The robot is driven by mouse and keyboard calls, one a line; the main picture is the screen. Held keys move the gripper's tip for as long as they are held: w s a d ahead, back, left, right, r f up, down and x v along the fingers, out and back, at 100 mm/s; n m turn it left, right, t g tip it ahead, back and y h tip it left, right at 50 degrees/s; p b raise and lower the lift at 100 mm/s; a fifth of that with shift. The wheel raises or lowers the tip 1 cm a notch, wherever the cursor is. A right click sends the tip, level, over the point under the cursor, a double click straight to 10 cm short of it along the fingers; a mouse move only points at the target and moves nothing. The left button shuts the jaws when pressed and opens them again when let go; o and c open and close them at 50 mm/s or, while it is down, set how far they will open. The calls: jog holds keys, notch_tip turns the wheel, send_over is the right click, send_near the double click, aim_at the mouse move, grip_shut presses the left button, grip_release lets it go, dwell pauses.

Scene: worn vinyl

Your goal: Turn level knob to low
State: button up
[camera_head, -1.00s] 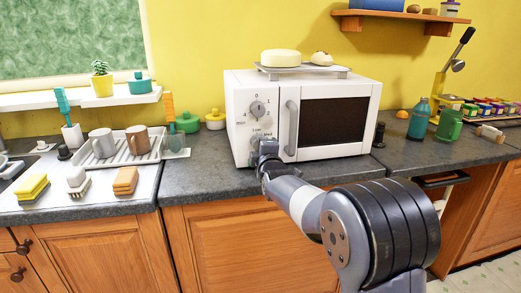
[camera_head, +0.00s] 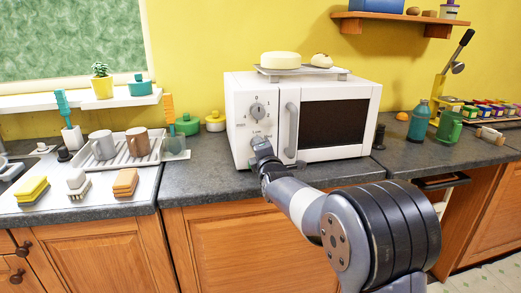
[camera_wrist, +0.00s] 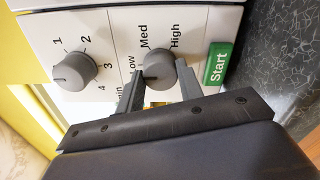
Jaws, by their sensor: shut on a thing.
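The white microwave (camera_head: 238,95) stands on the counter with its door closed. Its level knob (camera_wrist: 160,66) is a grey round dial, with Low to its left, Med and High above it in the wrist view. A dark mark on the knob's left side seems to face Low, but I cannot read its exact setting. My gripper (camera_wrist: 161,76) is shut on the level knob, one finger on each side. In the head view my gripper (camera_head: 261,146) covers most of this knob. The numbered upper knob (camera_wrist: 75,70) is clear of my fingers.
The green Start button (camera_wrist: 217,64) is close to my right finger in the wrist view. The door handle (camera_head: 291,129) is just right of my gripper. A tray (camera_head: 303,70) with food sits on top. The counter (camera_head: 210,180) in front is clear.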

jog(key=o, duration=1)
jog(key=shift+s, duration=0.1)
jog(key=v, duration=1)
jog(key=shift+s+b, duration=0.3)
jog(key=shift+b, duration=0.05)
jog(key=x, duration=1.1)
jog(key=shift+p, duration=0.35)
jog(key=shift+s+d, duration=0.15)
